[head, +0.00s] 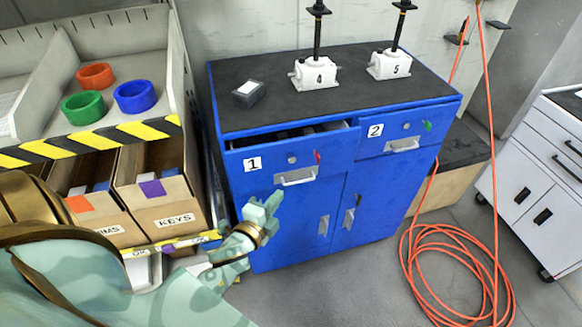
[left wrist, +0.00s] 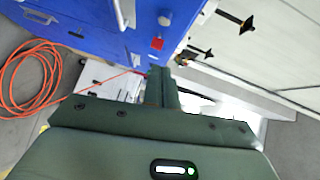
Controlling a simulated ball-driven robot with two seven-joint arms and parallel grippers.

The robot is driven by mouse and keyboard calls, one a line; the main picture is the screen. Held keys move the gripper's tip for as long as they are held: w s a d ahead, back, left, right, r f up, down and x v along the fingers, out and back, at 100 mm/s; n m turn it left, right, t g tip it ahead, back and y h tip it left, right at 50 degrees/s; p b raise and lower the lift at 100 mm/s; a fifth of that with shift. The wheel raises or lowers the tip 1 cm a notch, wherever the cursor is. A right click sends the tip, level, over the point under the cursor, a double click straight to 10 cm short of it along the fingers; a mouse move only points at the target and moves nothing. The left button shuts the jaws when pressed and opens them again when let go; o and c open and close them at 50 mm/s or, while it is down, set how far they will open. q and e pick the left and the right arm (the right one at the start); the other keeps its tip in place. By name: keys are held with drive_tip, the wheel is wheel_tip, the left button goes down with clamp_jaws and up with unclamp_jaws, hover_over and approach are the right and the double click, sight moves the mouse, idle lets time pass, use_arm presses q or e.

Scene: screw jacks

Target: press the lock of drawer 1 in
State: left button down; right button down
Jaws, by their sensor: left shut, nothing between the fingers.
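Drawer 1 (head: 262,164) is in the blue cabinet, at the upper left of its front. It stands slightly open, with a dark gap along its top edge. Its round silver lock (head: 292,159) is on the drawer front, above the handle (head: 296,177), with a red tab (head: 317,156) to its right. The left wrist view also shows the lock (left wrist: 165,20) and the red tab (left wrist: 157,43). My left gripper (head: 265,207) is shut and empty, in front of the cabinet below drawer 1, apart from the lock. My right gripper is not in view.
Drawer 2 (head: 390,146) is shut, with a green tab. On the cabinet top stand two screw jacks (head: 315,72) and a small dark box (head: 249,93). A rack with boxes (head: 165,205) is close on the left. An orange hose (head: 455,262) lies coiled on the floor at right.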

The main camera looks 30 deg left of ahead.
use_arm(q)
approach(292, 158)
drive_tip(key=w+d, duration=0.3)
drive_tip(key=w, duration=0.1)
drive_tip(key=shift+w+a+f+b, duration=0.3)
drive_tip(key=shift+w+a+f, duration=0.1)
drive_tip(key=shift+w+a, duration=0.25)
drive_tip(key=shift+w+a+f+b, duration=0.25)
drive_tip(key=shift+w+a+f, duration=0.15)
drive_tip(key=shift+w+a, duration=0.3)
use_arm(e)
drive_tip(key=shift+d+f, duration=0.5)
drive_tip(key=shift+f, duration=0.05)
use_arm(q)
drive_tip(key=shift+a, duration=0.1)
